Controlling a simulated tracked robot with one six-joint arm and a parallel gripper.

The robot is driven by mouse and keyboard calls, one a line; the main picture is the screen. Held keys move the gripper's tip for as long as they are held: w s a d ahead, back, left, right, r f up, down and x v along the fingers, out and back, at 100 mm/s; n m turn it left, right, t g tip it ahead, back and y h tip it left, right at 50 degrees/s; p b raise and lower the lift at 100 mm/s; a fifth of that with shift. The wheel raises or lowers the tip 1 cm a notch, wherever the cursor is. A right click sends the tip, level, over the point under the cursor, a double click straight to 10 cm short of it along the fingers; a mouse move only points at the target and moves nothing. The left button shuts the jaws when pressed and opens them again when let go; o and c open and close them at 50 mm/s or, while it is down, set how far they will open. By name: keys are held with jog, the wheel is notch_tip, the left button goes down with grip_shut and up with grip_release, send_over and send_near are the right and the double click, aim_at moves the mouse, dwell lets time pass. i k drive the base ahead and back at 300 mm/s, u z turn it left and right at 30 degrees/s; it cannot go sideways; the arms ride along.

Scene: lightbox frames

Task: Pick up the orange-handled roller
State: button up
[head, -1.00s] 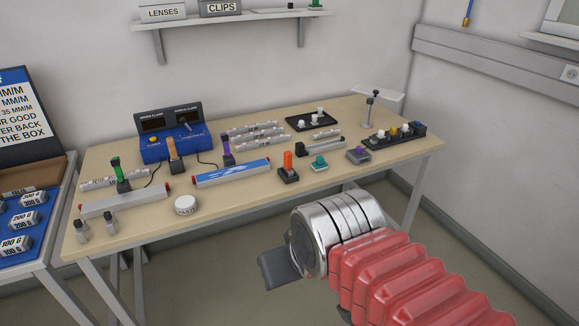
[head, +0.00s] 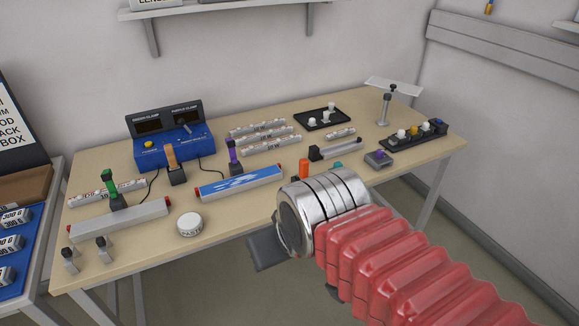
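A bright orange upright handle (head: 304,168) shows at the front right of the table, just behind my wrist; its base is hidden by my arm. A second upright handle, duller orange-tan (head: 171,157), stands on a dark block in front of the blue clamp box. I cannot tell from their shapes which is the roller. My gripper (head: 266,250) shows as a dark grey piece past the silver wrist, in front of the table's front edge, apart from both handles. Its fingers are mostly hidden, and I see nothing held.
The table (head: 225,228) holds a blue clamp box (head: 168,140), green-handled (head: 110,185) and purple-handled (head: 233,155) tools, a blue-white bar (head: 240,182), a paste tub (head: 190,224) and a black tray (head: 320,119). A shelf (head: 230,10) hangs above. Bare tabletop lies right of the paste tub.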

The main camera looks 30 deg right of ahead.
aim_at(303, 164)
jog(key=z, duration=0.05)
jog(key=i, duration=1.1)
